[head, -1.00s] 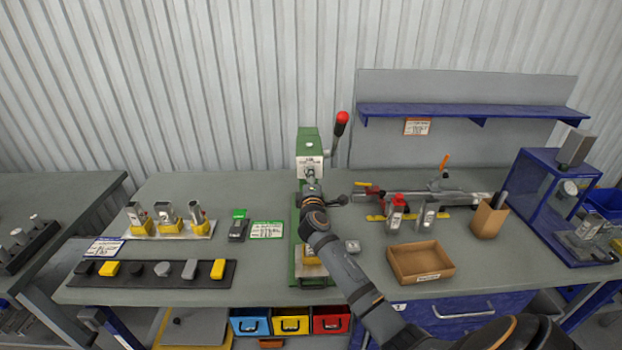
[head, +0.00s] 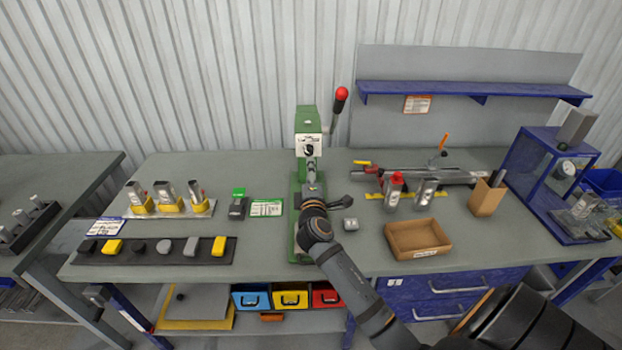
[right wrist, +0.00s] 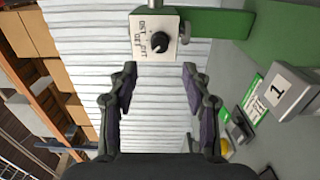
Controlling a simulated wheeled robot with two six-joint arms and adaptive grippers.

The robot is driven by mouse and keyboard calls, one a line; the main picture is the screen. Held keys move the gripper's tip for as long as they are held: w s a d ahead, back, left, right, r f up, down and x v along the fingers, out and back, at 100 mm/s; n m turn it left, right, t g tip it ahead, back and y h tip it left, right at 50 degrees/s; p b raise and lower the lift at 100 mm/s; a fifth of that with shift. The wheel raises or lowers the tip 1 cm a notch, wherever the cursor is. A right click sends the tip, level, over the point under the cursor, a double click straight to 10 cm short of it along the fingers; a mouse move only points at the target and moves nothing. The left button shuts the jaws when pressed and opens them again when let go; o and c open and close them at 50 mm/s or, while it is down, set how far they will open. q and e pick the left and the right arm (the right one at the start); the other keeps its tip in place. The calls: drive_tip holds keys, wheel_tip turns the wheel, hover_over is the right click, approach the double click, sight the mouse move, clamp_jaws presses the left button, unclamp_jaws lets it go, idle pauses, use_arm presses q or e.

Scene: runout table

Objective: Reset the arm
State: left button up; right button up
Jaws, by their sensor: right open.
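A green press (head: 307,118) stands at the back middle of the table. Its lever with a red knob (head: 341,94) points up on the press's right side. The press's white face plate with a black dial (head: 308,147) also shows in the right wrist view (right wrist: 158,40). My right gripper (head: 325,193) is in front of the press column, below the face plate. In the right wrist view, its two fingers (right wrist: 160,80) are apart with nothing between them, and the dial lies beyond their tips. My right arm hides much of the press base. My left gripper is out of view.
A green-topped item (head: 238,205) and a green card (head: 266,208) lie left. A blue shelf (head: 470,91) overhangs the back right.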

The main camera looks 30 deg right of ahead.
drive_tip(key=v, duration=0.2)
drive_tip(key=shift+s+a, duration=0.15)
drive_tip(key=shift+s, duration=0.1)
drive_tip(key=shift+f, duration=0.1)
